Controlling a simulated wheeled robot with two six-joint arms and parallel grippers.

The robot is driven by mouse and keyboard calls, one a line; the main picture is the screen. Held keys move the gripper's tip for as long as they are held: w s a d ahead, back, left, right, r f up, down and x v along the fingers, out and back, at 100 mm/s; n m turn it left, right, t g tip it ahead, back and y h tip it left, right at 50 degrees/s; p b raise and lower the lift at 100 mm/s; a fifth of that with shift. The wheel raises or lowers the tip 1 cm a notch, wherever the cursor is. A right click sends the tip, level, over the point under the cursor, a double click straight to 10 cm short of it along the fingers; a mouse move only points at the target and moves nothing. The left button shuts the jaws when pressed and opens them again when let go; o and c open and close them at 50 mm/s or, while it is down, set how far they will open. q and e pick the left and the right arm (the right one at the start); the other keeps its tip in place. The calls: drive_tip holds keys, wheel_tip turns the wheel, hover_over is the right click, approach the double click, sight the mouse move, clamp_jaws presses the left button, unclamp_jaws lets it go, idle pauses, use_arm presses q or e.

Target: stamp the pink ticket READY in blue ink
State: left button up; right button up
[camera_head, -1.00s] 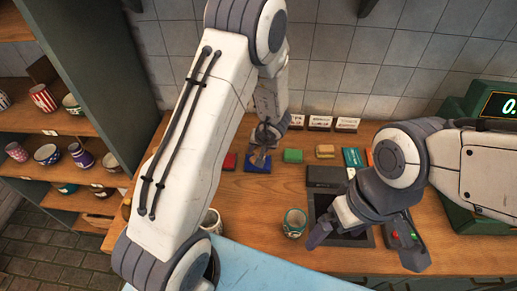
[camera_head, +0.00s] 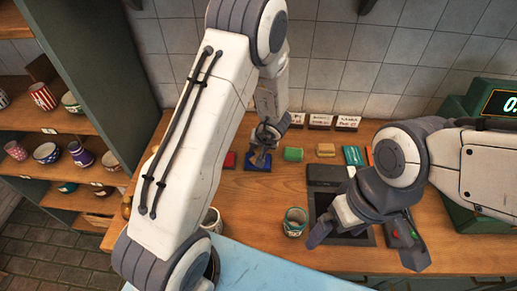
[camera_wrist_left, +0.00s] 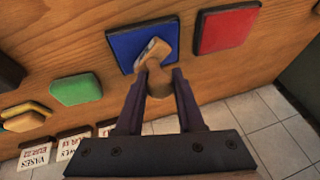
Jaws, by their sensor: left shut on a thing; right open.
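My left gripper (camera_head: 261,157) is shut on a wooden-handled stamp (camera_wrist_left: 158,75), and the left wrist view shows the fingers (camera_wrist_left: 158,95) around its handle. The stamp's pale head lies over the blue ink pad (camera_wrist_left: 125,45); I cannot tell whether it touches. In the head view the gripper covers much of the blue pad (camera_head: 250,167). A red pad (camera_head: 230,160) lies beside it, also in the left wrist view (camera_wrist_left: 226,30). My right gripper (camera_head: 365,250) is open and empty over the counter's right part. I cannot make out the pink ticket.
A green block (camera_head: 293,154) and a yellow-topped block (camera_head: 325,150) lie right of the pads. Small sign cards (camera_head: 347,122) stand against the tiled wall. A teal-and-white cup (camera_head: 295,222) stands beside a dark tray (camera_head: 345,238). A shelf of cups (camera_head: 60,125) is at the left.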

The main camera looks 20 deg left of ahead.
use_arm(q)
drive_tip(key=shift+f+p, duration=0.1)
drive_tip(key=shift+p, duration=0.2)
idle(1.4)
wheel_tip(320, 180, up, 7)
drive_tip(key=p, duration=0.9)
idle(0.3)
